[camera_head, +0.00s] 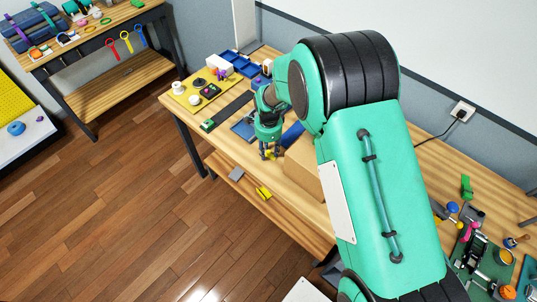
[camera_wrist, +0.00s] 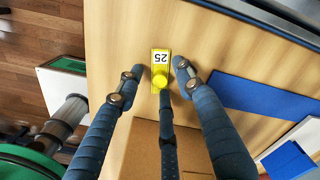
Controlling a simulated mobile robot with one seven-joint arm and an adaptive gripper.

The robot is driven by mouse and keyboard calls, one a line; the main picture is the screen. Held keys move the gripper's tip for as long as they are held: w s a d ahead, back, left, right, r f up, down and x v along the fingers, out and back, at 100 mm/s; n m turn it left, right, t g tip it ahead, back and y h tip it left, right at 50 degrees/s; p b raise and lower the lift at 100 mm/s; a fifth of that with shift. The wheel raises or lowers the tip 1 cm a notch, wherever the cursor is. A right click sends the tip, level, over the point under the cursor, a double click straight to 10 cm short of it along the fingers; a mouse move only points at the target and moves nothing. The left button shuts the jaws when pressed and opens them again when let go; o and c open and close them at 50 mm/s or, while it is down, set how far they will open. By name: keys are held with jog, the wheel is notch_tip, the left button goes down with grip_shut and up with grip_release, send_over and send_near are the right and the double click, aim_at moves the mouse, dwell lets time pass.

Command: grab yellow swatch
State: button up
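A small yellow piece with a white label reading "25" and a round yellow knob (camera_wrist: 161,83) lies on the wooden table top in the wrist view. It looks like the yellow swatch. My gripper (camera_wrist: 157,76) is open above it, with one finger to its left, one to its right and a third below the knob. The fingers look apart from it. In the head view my gripper (camera_head: 269,152) is low over the table's front edge, with a bit of yellow (camera_head: 272,155) at its fingertips. Contact cannot be told.
A cardboard box (camera_head: 303,167) stands close to the right of my gripper. A blue sheet (camera_wrist: 265,95) lies on the table. A yellow tray (camera_head: 193,100) with small items is at the table's far left end. Another yellow item (camera_head: 263,193) lies on the lower shelf.

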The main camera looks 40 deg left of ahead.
aim_at(269, 151)
jog(key=shift+c, duration=0.5)
grip_shut()
jog(key=shift+r, duration=0.15)
notch_tip(269, 151, up, 10)
jog(key=shift+p, duration=0.3)
dwell(0.7)
